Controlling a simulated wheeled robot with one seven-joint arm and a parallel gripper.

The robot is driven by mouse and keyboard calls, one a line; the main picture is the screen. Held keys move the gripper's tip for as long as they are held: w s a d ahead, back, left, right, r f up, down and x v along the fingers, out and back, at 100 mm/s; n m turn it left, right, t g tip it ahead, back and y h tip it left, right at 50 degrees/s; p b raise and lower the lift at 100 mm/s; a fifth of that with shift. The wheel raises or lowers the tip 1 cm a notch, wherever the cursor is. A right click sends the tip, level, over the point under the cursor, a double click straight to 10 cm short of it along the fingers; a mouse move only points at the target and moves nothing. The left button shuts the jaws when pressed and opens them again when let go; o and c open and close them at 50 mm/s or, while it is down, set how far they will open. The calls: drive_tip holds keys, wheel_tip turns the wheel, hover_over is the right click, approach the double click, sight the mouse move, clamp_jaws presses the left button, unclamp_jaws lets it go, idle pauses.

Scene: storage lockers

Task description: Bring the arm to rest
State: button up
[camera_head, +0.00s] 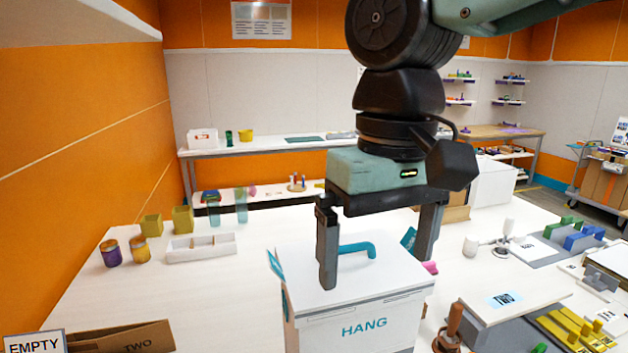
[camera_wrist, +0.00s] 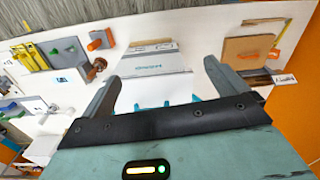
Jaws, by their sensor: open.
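My gripper (camera_head: 376,268) hangs down at the middle right of the head view, with its two fingers spread wide and nothing seen between them. It is in front of or above a white box marked HANG (camera_head: 362,325), which has a teal handle (camera_head: 357,249) on top. The left finger overlaps the box top in the picture; I cannot tell whether it touches. In the wrist view both fingers of my gripper (camera_wrist: 162,72) show apart, with the white box (camera_wrist: 152,62) beyond them and teal pieces partly hidden behind the gripper body.
The white table (camera_head: 240,285) holds a divided white tray (camera_head: 201,247), yellow cups (camera_head: 183,219) and jars (camera_head: 139,249) on the left. A cardboard box marked TWO (camera_head: 138,337) lies front left.

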drive_tip(key=s+d+f+n+b, duration=0.1)
drive_tip(key=s+d+f, duration=0.2)
drive_tip(key=f, duration=0.5)
drive_tip(key=s+d+f+n+b, duration=0.1)
drive_tip(key=s+d+f, duration=0.3)
drive_tip(key=f, duration=0.5)
drive_tip(key=shift+s+d+f+n, duration=0.25)
drive_tip(key=shift+s+n, duration=0.35)
drive_tip(key=shift+s, duration=0.5)
